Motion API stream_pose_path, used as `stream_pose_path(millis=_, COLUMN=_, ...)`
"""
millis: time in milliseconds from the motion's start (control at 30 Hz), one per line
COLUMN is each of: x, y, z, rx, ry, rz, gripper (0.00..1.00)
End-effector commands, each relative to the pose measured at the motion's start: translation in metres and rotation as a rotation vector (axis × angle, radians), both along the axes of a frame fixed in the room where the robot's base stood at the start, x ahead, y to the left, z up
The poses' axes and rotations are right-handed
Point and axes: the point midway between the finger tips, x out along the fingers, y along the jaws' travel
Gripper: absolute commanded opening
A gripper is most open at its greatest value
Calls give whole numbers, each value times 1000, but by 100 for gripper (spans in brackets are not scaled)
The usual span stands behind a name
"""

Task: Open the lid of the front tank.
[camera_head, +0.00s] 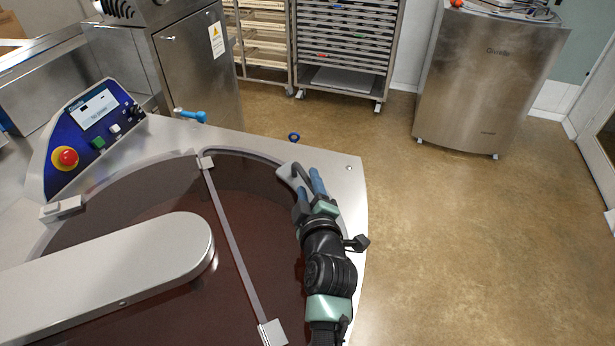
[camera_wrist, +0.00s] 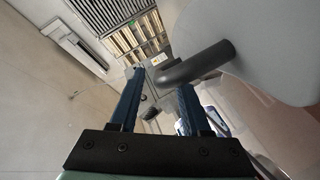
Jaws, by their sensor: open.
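The front tank's lid (camera_head: 262,216) looks clear, lies flat over dark brown chocolate, and appears closed. A metal strip (camera_head: 236,245) runs along its left side with a bracket at each end. Near its far right edge is a light grey rounded piece (camera_head: 287,172) with a dark bent bar; in the wrist view this grey piece (camera_wrist: 275,45) fills the upper right, with the bar (camera_wrist: 200,62) reaching left. My gripper (camera_head: 307,184) is open beside it. In the wrist view my blue fingers (camera_wrist: 160,84) are apart, with the bar's bend near their tips; contact is unclear.
A metal cover (camera_head: 120,275) spans the tank at left. A control panel (camera_head: 90,130) with a red button stands behind it. A blue-handled valve (camera_head: 192,116) sits at the back edge. A steel cabinet (camera_head: 485,85) and tray rack (camera_head: 345,45) stand beyond open floor.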

Motion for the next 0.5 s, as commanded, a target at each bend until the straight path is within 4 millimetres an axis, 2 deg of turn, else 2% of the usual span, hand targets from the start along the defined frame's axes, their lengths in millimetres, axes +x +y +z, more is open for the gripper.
stream_pose_path(millis=200, x=15, y=2, z=-3, rx=1, ry=0, rz=1, gripper=47)
stream_pose_path(millis=500, x=18, y=3, z=-4, rx=1, ry=0, rz=0, gripper=47)
